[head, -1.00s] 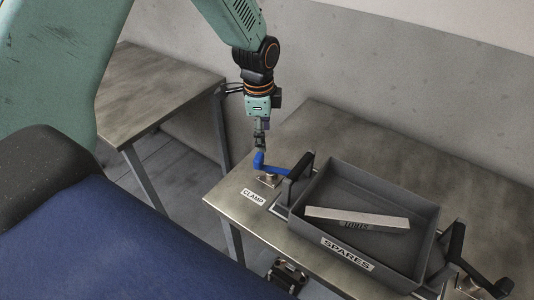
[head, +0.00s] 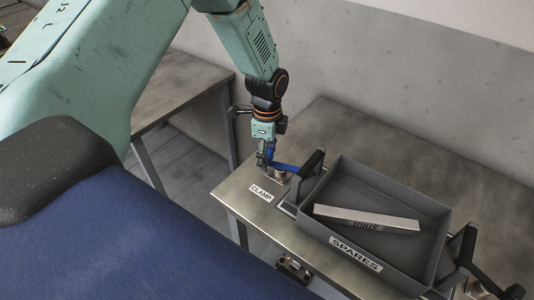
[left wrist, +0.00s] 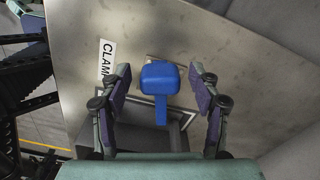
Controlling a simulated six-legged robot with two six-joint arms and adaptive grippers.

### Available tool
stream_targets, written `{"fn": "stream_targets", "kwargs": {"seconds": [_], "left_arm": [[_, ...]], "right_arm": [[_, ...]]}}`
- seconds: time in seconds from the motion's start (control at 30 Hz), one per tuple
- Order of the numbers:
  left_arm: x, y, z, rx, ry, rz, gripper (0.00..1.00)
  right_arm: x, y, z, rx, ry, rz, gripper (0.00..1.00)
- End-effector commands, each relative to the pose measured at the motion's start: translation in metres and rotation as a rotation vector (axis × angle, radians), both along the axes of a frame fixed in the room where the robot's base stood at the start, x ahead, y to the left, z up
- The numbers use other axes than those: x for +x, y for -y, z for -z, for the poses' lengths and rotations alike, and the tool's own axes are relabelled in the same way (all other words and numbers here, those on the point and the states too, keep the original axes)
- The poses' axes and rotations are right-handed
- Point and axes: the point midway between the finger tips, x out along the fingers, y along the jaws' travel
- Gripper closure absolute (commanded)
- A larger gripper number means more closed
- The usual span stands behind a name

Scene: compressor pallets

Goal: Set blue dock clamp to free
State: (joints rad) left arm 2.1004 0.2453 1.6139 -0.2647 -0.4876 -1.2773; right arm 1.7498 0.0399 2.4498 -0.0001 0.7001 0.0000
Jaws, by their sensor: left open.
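The blue clamp handle (head: 284,167) sits on a small metal base on the table, behind the CLAMP label (head: 261,193). In the left wrist view the blue handle (left wrist: 160,80) lies between the two fingers, with a gap on each side. My left gripper (head: 267,156) is open, pointing down at the handle's left end and partly covering it in the head view. In the left wrist view its purple-padded fingers (left wrist: 160,92) are spread around the handle. My right gripper is not clearly in view.
A grey SPARES bin (head: 318,221) with black handles stands right of the clamp and holds a light metal bar (head: 366,219). A second table (head: 196,72) stands behind at left.

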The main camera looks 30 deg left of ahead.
Motion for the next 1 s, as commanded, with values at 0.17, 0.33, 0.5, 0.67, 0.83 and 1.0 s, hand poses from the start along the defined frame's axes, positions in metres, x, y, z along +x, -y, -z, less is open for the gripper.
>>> {"fn": "stream_targets", "kwargs": {"seconds": [0.17, 0.33, 0.5, 0.67, 0.83, 1.0], "left_arm": [[0.0001, 0.0002, 0.0003, 0.000, 0.000, 0.001, 0.38], [0.0000, 0.0002, 0.0001, 0.000, 0.000, 0.001, 0.48], [-0.0002, 0.0002, 0.0001, 0.000, 0.000, 0.001, 0.62], [-0.0001, 0.0001, -0.0001, 0.000, 0.000, 0.001, 0.76], [-0.0002, 0.0004, -0.0003, 0.000, 0.000, 0.001, 0.90], [0.0000, 0.0005, -0.0003, 0.000, 0.000, 0.000, 1.00]], "right_arm": [[-0.0001, 0.0000, -0.0002, 0.000, 0.000, 0.000, 0.60], [0.0000, 0.0000, -0.0002, 0.000, 0.000, 0.000, 0.60], [0.0000, 0.0000, -0.0002, 0.000, 0.000, 0.000, 0.60], [0.0000, 0.0000, -0.0002, 0.000, 0.000, 0.000, 0.60], [0.0000, 0.0000, -0.0002, 0.000, 0.000, 0.000, 0.60], [0.0000, 0.0000, -0.0002, 0.000, 0.000, 0.000, 0.60]]}}
